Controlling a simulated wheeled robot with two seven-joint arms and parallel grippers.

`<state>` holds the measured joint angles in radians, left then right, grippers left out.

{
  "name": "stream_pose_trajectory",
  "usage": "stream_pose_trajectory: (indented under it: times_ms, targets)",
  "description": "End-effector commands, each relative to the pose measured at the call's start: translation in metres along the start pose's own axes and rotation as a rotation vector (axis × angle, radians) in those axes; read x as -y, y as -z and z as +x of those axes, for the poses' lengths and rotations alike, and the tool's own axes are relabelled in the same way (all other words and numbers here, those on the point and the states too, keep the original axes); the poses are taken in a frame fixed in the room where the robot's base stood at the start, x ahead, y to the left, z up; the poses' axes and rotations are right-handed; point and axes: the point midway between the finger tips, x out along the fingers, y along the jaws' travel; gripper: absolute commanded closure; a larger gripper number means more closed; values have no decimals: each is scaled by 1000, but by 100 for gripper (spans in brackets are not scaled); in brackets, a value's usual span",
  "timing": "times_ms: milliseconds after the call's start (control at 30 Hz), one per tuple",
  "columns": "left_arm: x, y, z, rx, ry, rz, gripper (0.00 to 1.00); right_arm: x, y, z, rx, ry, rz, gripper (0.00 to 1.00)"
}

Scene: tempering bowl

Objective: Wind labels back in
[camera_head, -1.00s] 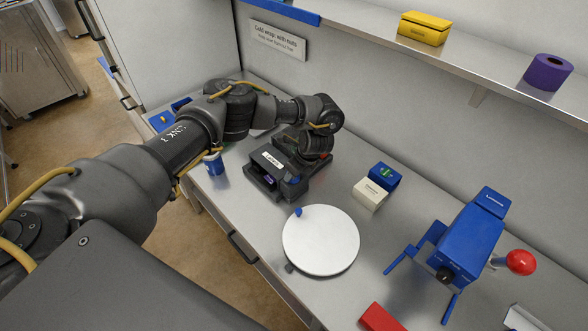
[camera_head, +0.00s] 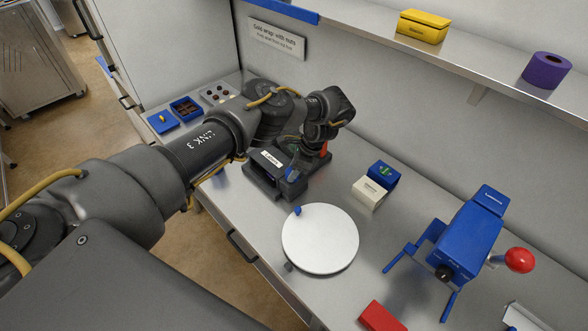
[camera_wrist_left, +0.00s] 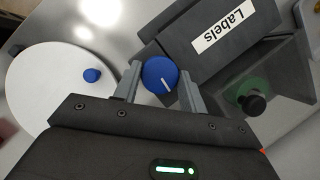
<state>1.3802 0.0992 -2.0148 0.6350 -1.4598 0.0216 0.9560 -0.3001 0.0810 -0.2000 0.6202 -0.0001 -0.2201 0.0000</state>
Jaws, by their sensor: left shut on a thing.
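The dark grey label machine (camera_head: 262,183) stands on the steel counter, with a white "Labels" plate that also shows in the left wrist view (camera_wrist_left: 222,28). Its round blue knob (camera_wrist_left: 161,74) has a white line across its face and sits between the two fingers of my left gripper (camera_wrist_left: 158,86). The gripper is shut on the knob. In the head view the blue knob (camera_head: 291,174) shows small at the machine's front right, and my wrist hides much of the grip. A black knob on a green base (camera_wrist_left: 253,99) is beside the gripper. My right gripper is not in view.
A white turntable (camera_head: 320,241) with a blue peg stands in front of the machine. White and blue boxes (camera_head: 369,193) stand to its right, then a blue device with a red ball handle (camera_head: 519,260). A red item (camera_head: 381,317) lies at the front edge. Trays (camera_head: 186,108) stand at the back left.

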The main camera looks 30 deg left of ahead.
Motion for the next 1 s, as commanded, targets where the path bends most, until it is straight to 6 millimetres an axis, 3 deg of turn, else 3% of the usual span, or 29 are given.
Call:
stream_pose_trajectory:
  times_ms: [400, 433, 600, 867, 1000]
  targets:
    - [-1, 0, 1, 1, -5, -3, 81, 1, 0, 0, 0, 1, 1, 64]
    - [-1, 0, 2, 1, -5, -3, 56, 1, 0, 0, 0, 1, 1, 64]
    - [-1, 0, 1, 1, -4, -3, 36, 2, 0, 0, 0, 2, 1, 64]
    - [0, 0, 0, 0, -3, -3, 36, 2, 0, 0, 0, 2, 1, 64]
    - [1, 1, -13, -1, 1, 0, 36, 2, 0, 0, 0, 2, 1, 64]
